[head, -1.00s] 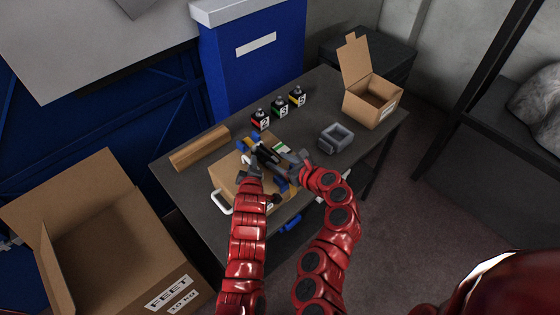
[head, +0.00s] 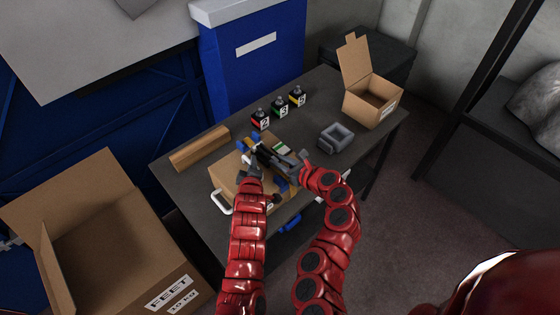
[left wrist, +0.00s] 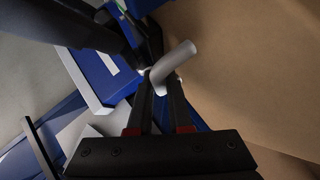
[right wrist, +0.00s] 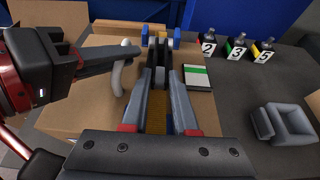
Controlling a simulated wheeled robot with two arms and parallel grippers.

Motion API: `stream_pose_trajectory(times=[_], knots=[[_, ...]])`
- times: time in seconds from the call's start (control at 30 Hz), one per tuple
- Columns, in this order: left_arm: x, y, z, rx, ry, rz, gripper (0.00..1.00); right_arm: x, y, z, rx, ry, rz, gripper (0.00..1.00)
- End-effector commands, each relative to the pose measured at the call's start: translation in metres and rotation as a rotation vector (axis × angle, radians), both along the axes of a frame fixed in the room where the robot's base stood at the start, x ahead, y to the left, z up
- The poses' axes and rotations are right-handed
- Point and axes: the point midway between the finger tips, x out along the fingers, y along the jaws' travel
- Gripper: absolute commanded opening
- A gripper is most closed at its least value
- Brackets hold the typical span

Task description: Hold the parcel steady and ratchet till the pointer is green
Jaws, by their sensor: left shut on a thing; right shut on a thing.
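The parcel (head: 228,178) is a brown cardboard box lying on the dark table, with a yellow strap (right wrist: 157,112) and a dark ratchet with blue ends (right wrist: 175,38) on top. My left gripper (left wrist: 160,82) is shut on a pale curved handle (left wrist: 175,60) beside the ratchet; it also shows in the right wrist view (right wrist: 120,78). My right gripper (right wrist: 158,55) is shut on the dark ratchet lever, above the strap. A white card-like gauge with a green band (right wrist: 198,78) lies right of the ratchet. Its pointer is too small to make out.
Numbered dark bottles (right wrist: 236,50) stand behind the parcel. A grey holder (head: 336,138) and an open carton (head: 372,108) are to the right. A brown bar (head: 200,148) lies at the left. A large open box (head: 95,225) stands front left.

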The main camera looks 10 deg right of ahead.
Motion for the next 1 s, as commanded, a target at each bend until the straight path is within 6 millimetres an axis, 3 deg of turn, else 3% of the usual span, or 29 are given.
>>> stream_pose_trajectory(times=[0.77,1.0], knots=[[0.0,0.001,0.0,0.001,0.0,0.001,0.0,0.001,0.0,0.001,-0.006,0.005,0.001,0.0],[0.0,0.0,0.0,0.0,0.001,0.0,0.0,0.005,0.003,0.012,-0.053,0.059,0.008,0.0]])
